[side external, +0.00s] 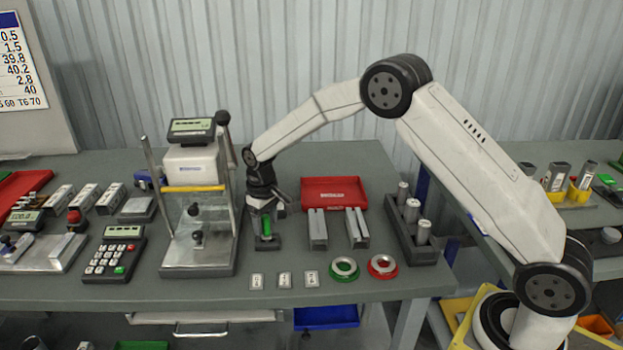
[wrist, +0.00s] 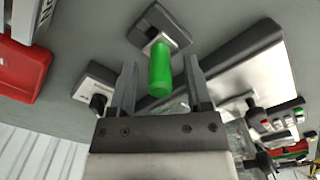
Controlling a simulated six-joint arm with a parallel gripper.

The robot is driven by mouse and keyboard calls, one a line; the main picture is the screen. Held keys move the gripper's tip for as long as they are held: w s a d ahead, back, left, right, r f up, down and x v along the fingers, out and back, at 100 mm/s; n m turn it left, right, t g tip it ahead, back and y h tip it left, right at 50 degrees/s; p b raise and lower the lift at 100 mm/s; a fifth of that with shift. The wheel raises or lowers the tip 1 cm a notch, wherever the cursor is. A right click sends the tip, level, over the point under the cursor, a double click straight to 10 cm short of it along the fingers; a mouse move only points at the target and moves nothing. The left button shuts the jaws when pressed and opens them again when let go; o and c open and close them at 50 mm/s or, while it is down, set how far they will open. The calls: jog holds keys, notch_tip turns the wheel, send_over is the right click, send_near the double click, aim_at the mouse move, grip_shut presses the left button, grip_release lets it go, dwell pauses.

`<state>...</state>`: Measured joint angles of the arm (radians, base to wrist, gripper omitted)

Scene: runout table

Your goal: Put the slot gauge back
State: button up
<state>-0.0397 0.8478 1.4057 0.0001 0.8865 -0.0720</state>
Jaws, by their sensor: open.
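A green-handled piece (side external: 266,226), which I take to be the slot gauge, stands upright in a small dark block (side external: 268,243) right of the press-like stand. In the wrist view the green handle (wrist: 160,72) rises from a metal plate on the dark block (wrist: 178,27). My gripper (side external: 265,222) points down over it. In the wrist view my gripper's two fingers (wrist: 159,62) are open, one on each side of the handle, with a gap visible on both sides. The gauge's lower end is hidden in the block.
The metal stand (side external: 200,262) is close on the left. Grey slotted blocks (side external: 318,230) and a red tray (side external: 335,192) are to the right, with a dark rack of cylinders (side external: 428,254) beyond. Green (side external: 344,269) and red rings (side external: 382,267) and several small tags (side external: 257,281) lie in front.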

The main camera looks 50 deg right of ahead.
aim_at(265, 216)
notch_tip(265, 216, up, 11)
jog(key=shift+r, duration=0.15)
dwell(0.4)
dwell(0.5)
jog(key=s+d+f+t, duration=0.1)
jog(key=s+f, duration=0.1)
jog(key=s, duration=1.1)
jog(key=s+d+f+m+t, duration=0.1)
jog(key=s+f, duration=0.2)
jog(key=s, duration=1)
jog(key=shift+f+t, duration=0.3)
jog(key=shift+f, duration=0.05)
dwell(3.5)
